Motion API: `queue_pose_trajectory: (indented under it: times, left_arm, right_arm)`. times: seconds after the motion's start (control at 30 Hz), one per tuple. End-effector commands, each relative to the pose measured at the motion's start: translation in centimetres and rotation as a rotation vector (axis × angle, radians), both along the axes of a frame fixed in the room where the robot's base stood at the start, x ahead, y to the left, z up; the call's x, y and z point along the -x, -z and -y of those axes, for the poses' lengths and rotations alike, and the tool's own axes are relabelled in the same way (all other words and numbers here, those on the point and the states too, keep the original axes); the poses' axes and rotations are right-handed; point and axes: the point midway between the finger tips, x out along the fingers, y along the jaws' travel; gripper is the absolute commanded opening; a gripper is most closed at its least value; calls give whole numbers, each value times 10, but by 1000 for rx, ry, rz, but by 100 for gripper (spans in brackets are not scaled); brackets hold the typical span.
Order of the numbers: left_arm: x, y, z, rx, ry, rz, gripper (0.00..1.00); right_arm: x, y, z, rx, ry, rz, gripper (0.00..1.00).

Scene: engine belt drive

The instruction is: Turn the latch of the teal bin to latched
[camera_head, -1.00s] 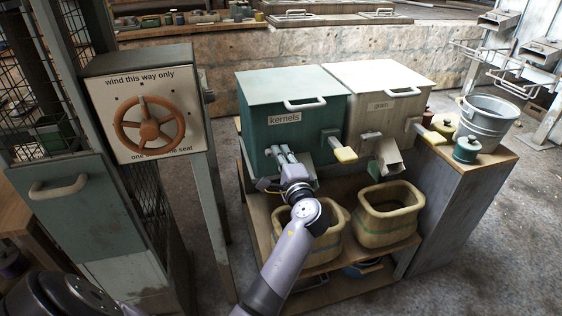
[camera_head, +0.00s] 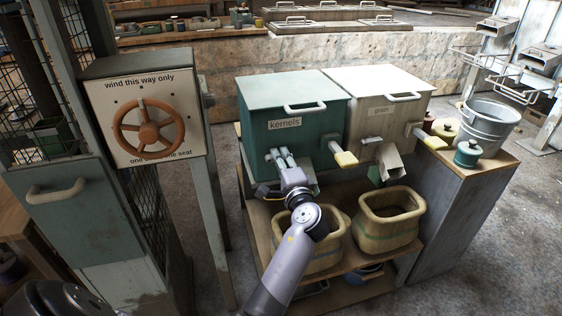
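The teal bin (camera_head: 305,151), labelled "kernels", stands on the wooden stand. A lever with a pale yellow grip (camera_head: 345,159) juts from the lower right of its front; this looks like the latch. The grip points toward me and right. My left gripper (camera_head: 279,156) is at the lower left of the bin's front, left of the lever and apart from it. Its fingers point at the bin face; whether they touch it or are open cannot be told. The gripper and wrist partly hide the bin's chute. My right gripper is not in view.
A grey bin (camera_head: 368,143) with a similar lever (camera_head: 433,141) stands right of the teal one. Two baskets (camera_head: 390,219) sit on the shelf below, one behind my forearm. A metal bucket (camera_head: 488,124) is at the right. A wheel panel (camera_head: 110,97) stands left.

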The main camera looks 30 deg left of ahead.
Motion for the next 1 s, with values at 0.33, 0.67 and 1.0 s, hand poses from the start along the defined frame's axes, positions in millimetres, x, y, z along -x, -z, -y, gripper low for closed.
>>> queue_pose_trajectory:
  times: [0.33,0.67,1.0]
  left_arm:
    - [0,0,0,-1,0,0,34]
    - [26,1,31,1,3,-2,34]
    - [49,0,57,0,0,0,34]
  right_arm:
    - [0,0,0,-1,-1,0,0]
    - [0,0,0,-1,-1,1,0]
    - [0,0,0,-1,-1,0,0]
